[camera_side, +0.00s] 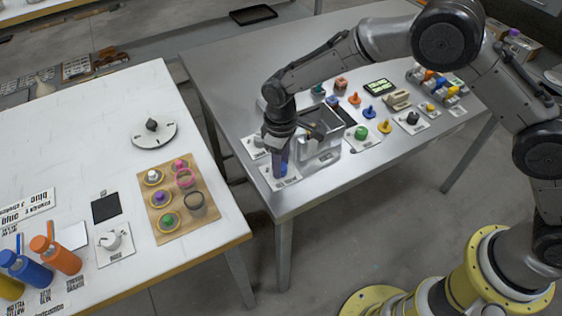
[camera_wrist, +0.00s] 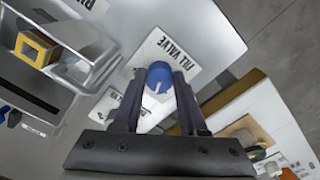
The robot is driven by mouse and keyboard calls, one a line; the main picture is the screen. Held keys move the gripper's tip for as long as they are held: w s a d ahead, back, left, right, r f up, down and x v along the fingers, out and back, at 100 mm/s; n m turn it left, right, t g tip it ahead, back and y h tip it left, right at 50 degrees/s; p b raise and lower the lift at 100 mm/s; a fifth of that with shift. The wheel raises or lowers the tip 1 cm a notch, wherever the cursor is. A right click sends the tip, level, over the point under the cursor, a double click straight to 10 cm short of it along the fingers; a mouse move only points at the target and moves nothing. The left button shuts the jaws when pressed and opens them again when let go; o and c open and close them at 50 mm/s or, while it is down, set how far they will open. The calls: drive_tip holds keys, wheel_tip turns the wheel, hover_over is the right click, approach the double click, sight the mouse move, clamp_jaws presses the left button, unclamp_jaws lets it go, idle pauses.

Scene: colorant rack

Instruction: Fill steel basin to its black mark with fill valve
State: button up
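The fill valve is a round blue knob (camera_wrist: 160,76) with a pale pointer line, on a white plate lettered FILL VALVE (camera_wrist: 185,45). In the side view its plate (camera_side: 290,180) lies at the near corner of the metal table. My gripper (camera_wrist: 160,80) points down over the knob, one finger on each side; whether both fingers press on it is unclear. The steel basin (camera_side: 318,151) stands just right of my gripper; it also shows in the wrist view (camera_wrist: 88,74) at left. A dark strip (camera_wrist: 28,97) shows along it. I cannot make out the water level.
A yellow-framed block (camera_wrist: 36,48) shows at the basin in the wrist view. Behind and right are colored knobs, including a green one (camera_side: 361,132), and a lit display (camera_side: 380,86). A white table (camera_side: 90,130) with bottles and a dial stands at left.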

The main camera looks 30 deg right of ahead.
drive_tip(key=o, duration=0.5)
drive_tip(key=shift+r, duration=0.15)
wheel_tip(320, 180, up, 14)
drive_tip(key=shift+f, duration=0.2)
